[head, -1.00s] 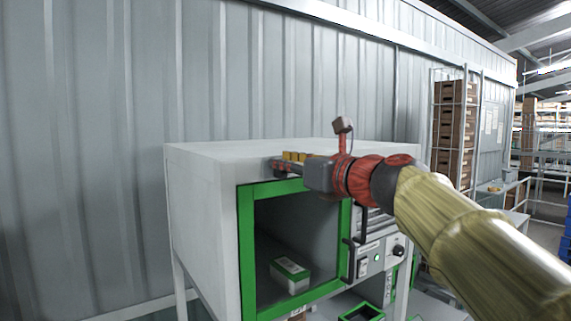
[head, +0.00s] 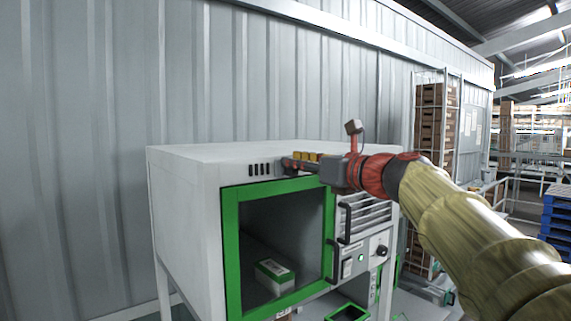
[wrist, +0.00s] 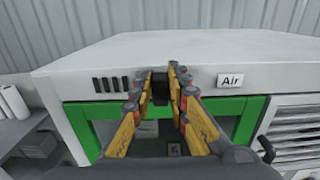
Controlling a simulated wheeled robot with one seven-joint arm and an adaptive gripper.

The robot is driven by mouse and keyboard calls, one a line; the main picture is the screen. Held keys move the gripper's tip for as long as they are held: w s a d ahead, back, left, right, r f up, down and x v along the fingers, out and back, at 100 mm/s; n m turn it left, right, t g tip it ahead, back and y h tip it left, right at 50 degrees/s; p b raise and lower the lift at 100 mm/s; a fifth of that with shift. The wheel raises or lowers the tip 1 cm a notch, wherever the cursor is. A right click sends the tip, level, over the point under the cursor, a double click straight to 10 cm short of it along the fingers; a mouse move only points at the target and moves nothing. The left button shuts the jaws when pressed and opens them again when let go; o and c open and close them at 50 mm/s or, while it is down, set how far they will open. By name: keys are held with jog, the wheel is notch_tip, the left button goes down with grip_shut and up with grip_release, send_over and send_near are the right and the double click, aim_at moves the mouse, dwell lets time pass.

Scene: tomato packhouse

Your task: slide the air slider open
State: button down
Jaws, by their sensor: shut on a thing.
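The air slider's dark knob (wrist: 160,88) sits between the fingers of my gripper (wrist: 159,76) in the wrist view, on the white front panel above the green-framed door. My gripper is shut on the knob; it also shows in the head view (head: 286,164), where the fingers hide the knob. Several dark vent slots (wrist: 111,84) are uncovered to the left of the knob; they also show in the head view (head: 260,170).
The white cabinet (head: 185,200) has a green-framed glass door (head: 231,250) with a white-and-green box (head: 274,277) behind it. Dark handles (head: 344,222) and a control knob (head: 381,251) are right of the door. A corrugated wall (head: 100,100) is behind.

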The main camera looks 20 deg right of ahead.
jog(key=c, duration=1.7)
grip_release()
jog(key=shift+w+d, duration=0.1)
jog(key=shift+d, duration=0.15)
jog(key=v, duration=1.2)
jog(key=shift+a, duration=0.1)
